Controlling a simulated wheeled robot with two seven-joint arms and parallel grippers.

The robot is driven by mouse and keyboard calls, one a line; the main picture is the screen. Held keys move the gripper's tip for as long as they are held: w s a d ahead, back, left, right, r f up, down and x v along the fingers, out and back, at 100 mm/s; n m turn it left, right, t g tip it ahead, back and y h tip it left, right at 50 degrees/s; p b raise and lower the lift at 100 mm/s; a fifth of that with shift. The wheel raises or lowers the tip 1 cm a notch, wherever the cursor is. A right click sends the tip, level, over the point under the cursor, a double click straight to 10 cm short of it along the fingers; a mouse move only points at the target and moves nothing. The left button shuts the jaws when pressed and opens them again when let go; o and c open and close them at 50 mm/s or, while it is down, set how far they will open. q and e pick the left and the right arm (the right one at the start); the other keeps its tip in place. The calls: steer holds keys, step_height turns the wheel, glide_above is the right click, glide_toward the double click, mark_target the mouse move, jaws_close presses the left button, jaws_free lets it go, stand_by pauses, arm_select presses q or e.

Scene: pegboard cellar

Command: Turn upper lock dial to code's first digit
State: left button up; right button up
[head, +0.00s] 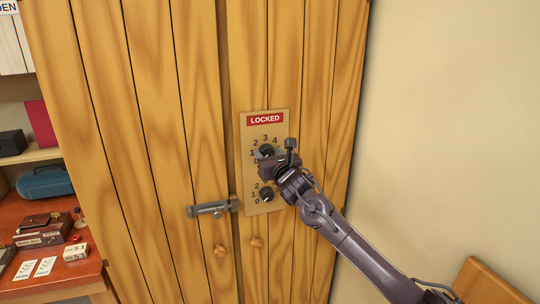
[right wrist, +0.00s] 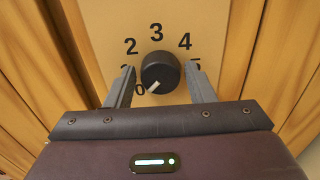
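The tan lock plate (head: 248,140) is on the wooden cabinet doors, with a red LOCKED sign (head: 265,119) at its top. The upper dial (head: 266,150) is a black round knob, partly covered by my right gripper (head: 268,157) in the head view. In the right wrist view, the open fingers (right wrist: 160,68) stand on either side of the upper dial (right wrist: 160,70), with a visible gap on each side. Its pale pointer mark aims down-left at 0. Digits 2, 3 and 4 show clearly; others are partly hidden by the fingers. The lower dial (head: 267,195) sits below. My left gripper is out of view.
A grey latch (head: 208,209) crosses the door seam, with round wooden knobs (head: 257,242) below. At left, a red-brown desk holds a small white block (head: 75,251) with digits ending in what looks like 5 1, cards (head: 46,266) and a brown box (head: 45,230).

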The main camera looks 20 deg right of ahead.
steer(key=c, duration=0.6)
steer(key=shift+c, duration=0.2)
